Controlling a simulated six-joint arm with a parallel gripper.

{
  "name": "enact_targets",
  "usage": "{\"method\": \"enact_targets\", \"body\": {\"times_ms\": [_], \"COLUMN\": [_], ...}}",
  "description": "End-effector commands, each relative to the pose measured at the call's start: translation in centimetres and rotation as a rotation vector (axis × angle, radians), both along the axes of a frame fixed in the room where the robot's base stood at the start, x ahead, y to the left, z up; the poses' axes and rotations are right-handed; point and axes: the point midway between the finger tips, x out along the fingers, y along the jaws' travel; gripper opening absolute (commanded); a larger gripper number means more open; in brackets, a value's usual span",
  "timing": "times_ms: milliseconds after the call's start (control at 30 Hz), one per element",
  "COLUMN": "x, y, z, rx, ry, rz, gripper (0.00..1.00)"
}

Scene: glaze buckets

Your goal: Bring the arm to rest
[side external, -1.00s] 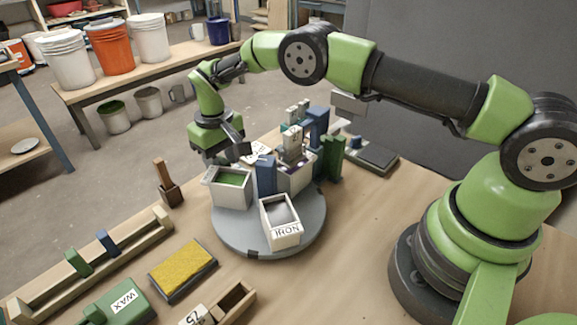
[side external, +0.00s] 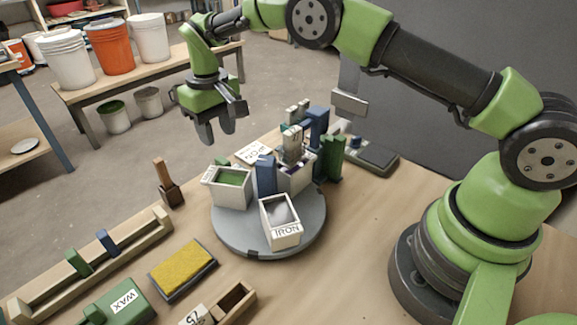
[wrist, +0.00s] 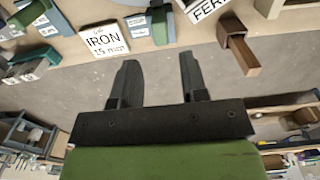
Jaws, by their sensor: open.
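My gripper (side external: 218,128) is open and empty. In the side external view it hangs above and behind the grey round turntable (side external: 262,240), clear of everything on it. In the wrist view its two dark fingers (wrist: 160,85) stand apart with only floor between them. On the turntable stand a white bucket with green contents (side external: 232,188), a white bucket marked IRON (side external: 281,225) and a third light bucket (side external: 296,180), partly hidden, with upright pieces around it.
A yellow sponge tray (side external: 182,268), a green WAX block (side external: 122,302) and a wooden rack (side external: 95,262) lie at the front left. A dark flat scale (side external: 372,157) sits behind the turntable. A bench with tall buckets (side external: 115,48) stands at the back left.

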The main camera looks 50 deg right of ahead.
Motion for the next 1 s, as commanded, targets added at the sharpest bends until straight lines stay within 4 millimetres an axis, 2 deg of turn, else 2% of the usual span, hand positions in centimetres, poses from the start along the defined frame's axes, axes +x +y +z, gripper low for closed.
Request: {"method": "enact_targets", "body": {"times_ms": [133,267,400,600,800,1000], "x": [-0.4,-1.9,-4.9,-10.7,-17.7,-24.4], "y": [-0.4,-1.2,-2.1,-3.4,-4.4,-5.0], "z": [3.6,8.8,14.0,19.4,22.2,22.0], "rx": [0.021,0.052,0.091,0.143,0.195,0.242], "ry": [-0.041,-0.103,-0.177,-0.284,-0.392,-0.498], "rz": [-0.02,-0.053,-0.093,-0.154,-0.218,-0.282], "gripper": [0.4,0.4,0.4,0.4,0.4,0.4]}}
